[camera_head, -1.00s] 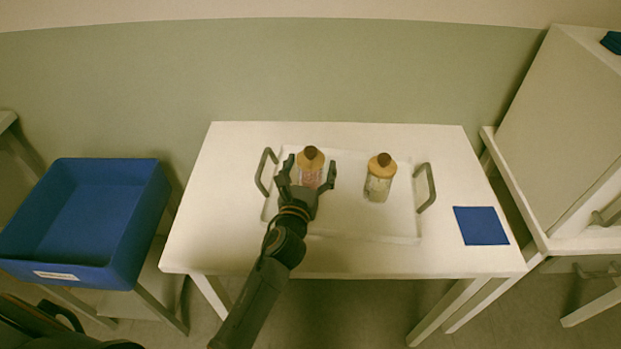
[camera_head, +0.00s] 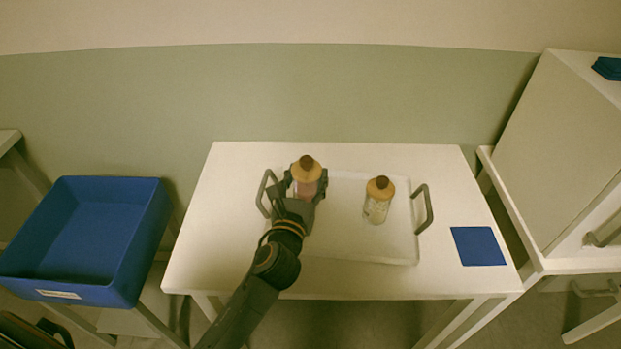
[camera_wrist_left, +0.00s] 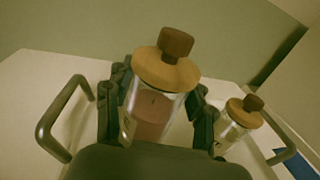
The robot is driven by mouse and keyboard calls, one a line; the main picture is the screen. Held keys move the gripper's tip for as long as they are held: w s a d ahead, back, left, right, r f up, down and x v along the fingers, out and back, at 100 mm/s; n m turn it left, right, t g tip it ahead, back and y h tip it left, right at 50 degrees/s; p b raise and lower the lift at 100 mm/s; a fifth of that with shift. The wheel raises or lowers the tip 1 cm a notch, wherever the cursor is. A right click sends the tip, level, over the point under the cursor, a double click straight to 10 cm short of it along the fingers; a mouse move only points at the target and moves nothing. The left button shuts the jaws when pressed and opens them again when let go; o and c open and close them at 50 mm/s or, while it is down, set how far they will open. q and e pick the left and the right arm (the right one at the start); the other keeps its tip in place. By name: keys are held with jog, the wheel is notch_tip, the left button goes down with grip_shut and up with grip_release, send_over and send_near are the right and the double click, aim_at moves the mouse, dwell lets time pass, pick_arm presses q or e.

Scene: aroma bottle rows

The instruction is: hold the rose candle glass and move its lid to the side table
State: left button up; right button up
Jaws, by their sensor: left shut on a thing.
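The rose candle glass (camera_head: 307,188) stands on the left part of the white tray, with pinkish wax inside. Its wooden lid (camera_head: 306,164) with a dark knob sits on top. My left gripper (camera_head: 308,190) is shut on the glass, with a finger on each side below the lid. In the left wrist view the glass (camera_wrist_left: 155,108) and its lid (camera_wrist_left: 166,70) show clearly between the fingers. A second lidded glass with pale contents (camera_head: 377,209) stands apart to the right on the tray. My right gripper is not in view.
The white tray (camera_head: 345,245) with two grey handles lies on the white table (camera_head: 225,260). A blue mat (camera_head: 478,246) lies at the table's right. A blue bin (camera_head: 85,235) stands at the left. A white side surface (camera_head: 520,235) is at the right.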

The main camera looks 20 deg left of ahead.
pick_arm(q)
jog(key=s+r, duration=0.7)
jog(key=s, duration=0.4)
jog(key=shift+s+a, duration=0.15)
jog(key=shift+s, duration=0.1)
jog(key=o, duration=0.6)
grip_shut()
jog(key=s+a+f+h, duration=0.1)
jog(key=s+f, duration=0.3)
jog(key=s, duration=0.3)
jog(key=shift+s+a+f+m, duration=0.25)
jog(key=shift+f+m, duration=0.1)
jog(key=shift+m, duration=0.05)
